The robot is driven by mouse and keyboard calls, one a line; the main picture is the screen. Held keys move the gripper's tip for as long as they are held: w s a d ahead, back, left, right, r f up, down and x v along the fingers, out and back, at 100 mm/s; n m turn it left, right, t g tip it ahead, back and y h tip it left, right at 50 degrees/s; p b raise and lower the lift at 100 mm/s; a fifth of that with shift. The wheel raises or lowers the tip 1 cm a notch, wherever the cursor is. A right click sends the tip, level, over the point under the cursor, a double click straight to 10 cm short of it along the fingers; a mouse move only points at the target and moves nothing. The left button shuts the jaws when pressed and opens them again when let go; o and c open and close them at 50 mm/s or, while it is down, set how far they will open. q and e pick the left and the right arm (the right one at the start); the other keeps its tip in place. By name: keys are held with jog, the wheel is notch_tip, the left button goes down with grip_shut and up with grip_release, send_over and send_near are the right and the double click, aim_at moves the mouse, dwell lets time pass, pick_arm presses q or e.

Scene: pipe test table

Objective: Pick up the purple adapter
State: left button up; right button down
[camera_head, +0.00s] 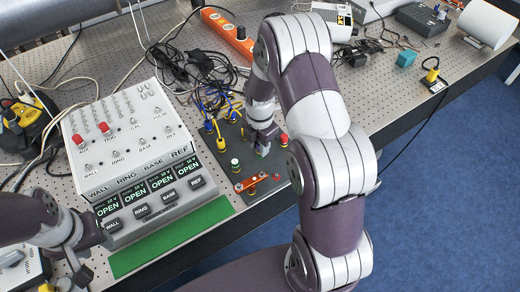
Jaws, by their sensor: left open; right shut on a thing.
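No purple adapter can be made out for sure in the head view. My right gripper (263,146) points down over the dark plate (226,160). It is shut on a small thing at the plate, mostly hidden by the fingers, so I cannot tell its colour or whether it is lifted. My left gripper (72,280) is open at the lower left, beside the front left corner of the white test box, and partly cut off by the picture's edge.
The white test box (118,122) stands left of the plate, with a green strip (170,238) in front. Black cables (200,75) and an orange power strip (226,32) lie behind. The table's front edge is close.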

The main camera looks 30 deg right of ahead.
jog(key=s+d+r+b, duration=0.2)
jog(key=s+d+r, duration=0.5)
jog(key=s+r, duration=0.1)
jog(key=shift+s+d+r+b, duration=0.2)
jog(key=shift+s+b, duration=0.1)
jog(key=shift+s, duration=0.25)
